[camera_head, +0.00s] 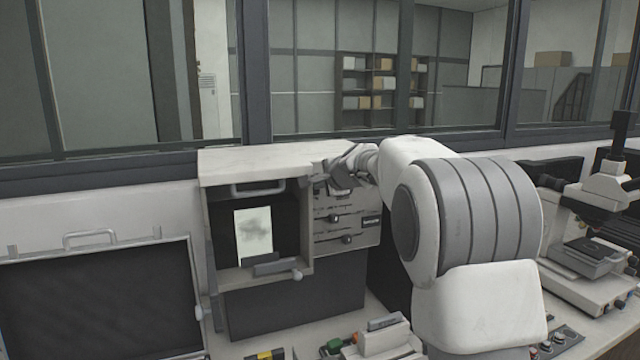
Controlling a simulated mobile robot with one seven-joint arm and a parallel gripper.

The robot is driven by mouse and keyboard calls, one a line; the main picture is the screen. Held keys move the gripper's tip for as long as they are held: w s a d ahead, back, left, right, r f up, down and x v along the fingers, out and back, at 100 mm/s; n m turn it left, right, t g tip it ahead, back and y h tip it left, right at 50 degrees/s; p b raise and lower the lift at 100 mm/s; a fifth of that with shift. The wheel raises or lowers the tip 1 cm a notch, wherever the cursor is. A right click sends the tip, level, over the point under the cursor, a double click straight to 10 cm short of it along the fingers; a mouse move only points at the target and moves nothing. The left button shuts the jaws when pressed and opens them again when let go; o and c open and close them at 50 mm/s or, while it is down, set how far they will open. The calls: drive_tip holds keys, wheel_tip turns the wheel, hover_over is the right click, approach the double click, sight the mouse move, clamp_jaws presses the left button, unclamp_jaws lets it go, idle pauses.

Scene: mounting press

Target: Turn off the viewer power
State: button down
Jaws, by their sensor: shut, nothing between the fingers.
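A pale box-shaped unit (255,165), which looks like the viewer, stands on the bench against the window wall. Its open dark bay holds an upright pale sheet with a grey smudge (254,232). To the right of the bay is a grey control panel (350,236) with dark slots, two small knobs or switches and a dark label (371,221). My gripper (335,181) is shut and empty at the top of this panel, just under the unit's top. It hides the panel's upper part, and I cannot tell whether it touches anything there.
A dark-faced case with a handle (95,300) stands at the left. A microscope-like instrument (600,215) stands at the right. Small items, one with a green knob (333,345), lie in front. My arm fills the middle right and hides the bench behind it.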

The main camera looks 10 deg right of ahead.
drive_tip(key=shift+r+p, duration=0.1)
drive_tip(key=shift+p, duration=0.25)
drive_tip(key=shift+w+p, duration=0.2)
drive_tip(key=shift+p, duration=0.6)
drive_tip(key=shift+r+p, duration=0.75)
drive_tip(key=shift+s, duration=0.1)
